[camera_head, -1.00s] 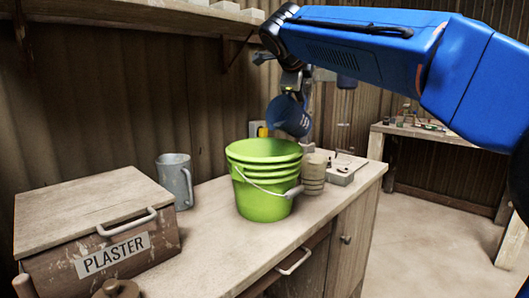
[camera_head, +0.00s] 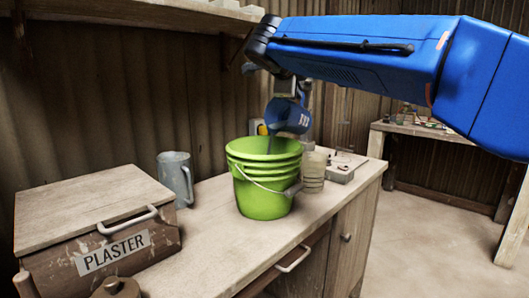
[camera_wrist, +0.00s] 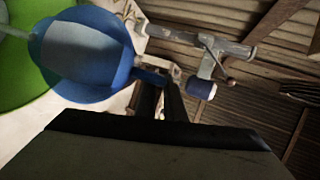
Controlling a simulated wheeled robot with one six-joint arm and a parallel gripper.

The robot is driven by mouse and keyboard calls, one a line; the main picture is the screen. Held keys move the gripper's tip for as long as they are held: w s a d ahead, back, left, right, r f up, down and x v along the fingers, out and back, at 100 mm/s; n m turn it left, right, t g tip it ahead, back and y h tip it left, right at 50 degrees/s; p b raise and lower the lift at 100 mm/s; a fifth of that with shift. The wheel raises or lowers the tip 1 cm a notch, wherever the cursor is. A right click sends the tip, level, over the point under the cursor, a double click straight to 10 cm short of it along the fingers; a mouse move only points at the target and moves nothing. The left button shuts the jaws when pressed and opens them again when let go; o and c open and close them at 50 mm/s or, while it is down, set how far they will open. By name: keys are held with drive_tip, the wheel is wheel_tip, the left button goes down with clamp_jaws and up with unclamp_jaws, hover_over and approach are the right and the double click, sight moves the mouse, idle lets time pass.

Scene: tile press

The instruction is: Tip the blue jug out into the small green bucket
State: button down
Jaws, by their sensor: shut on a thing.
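The blue jug (camera_head: 291,117) is tipped steeply over the small green bucket (camera_head: 264,201), its mouth toward the bucket's opening. A thin grey stream falls from it into the bucket. In the wrist view the jug (camera_wrist: 101,83) shows greyish liquid inside, with a pale stream leaving its lip across the green bucket (camera_wrist: 22,75). My gripper (camera_head: 288,90) is above the bucket, shut on the jug's handle side; its fingers (camera_wrist: 160,97) also show in the wrist view. The bucket stands upright on the bench, and its contents are hidden.
A grey jug (camera_head: 175,177) stands left of the bucket, behind the plaster box (camera_head: 95,225). A ribbed pale cup (camera_head: 313,172) is close on the bucket's right, beside a flat block (camera_head: 342,168). A shelf (camera_head: 170,14) runs above.

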drive_tip(key=shift+s+a+r+t+p, duration=0.3)
drive_tip(key=shift+s+a+t, duration=0.1)
drive_tip(key=shift+s+a, duration=0.15)
idle(0.4)
drive_tip(key=shift+s+a+r+h, duration=0.1)
drive_tip(key=shift+s+a+h, duration=0.2)
drive_tip(key=shift+s, duration=0.1)
drive_tip(key=shift+s+r+t, duration=0.1)
drive_tip(key=shift+s+t, duration=0.05)
drive_tip(key=shift+t, duration=0.15)
drive_tip(key=shift+s+a+r+p, duration=0.2)
drive_tip(key=shift+s+a+p, duration=0.15)
drive_tip(key=shift+a, duration=0.05)
drive_tip(key=shift+n+t, duration=0.3)
drive_tip(key=shift+s+a+r+n+t+h+p, duration=0.3)
drive_tip(key=shift+s+a+r+t+h+p, duration=0.15)
drive_tip(key=shift+s+a+t, duration=0.3)
drive_tip(key=shift+s, duration=0.15)
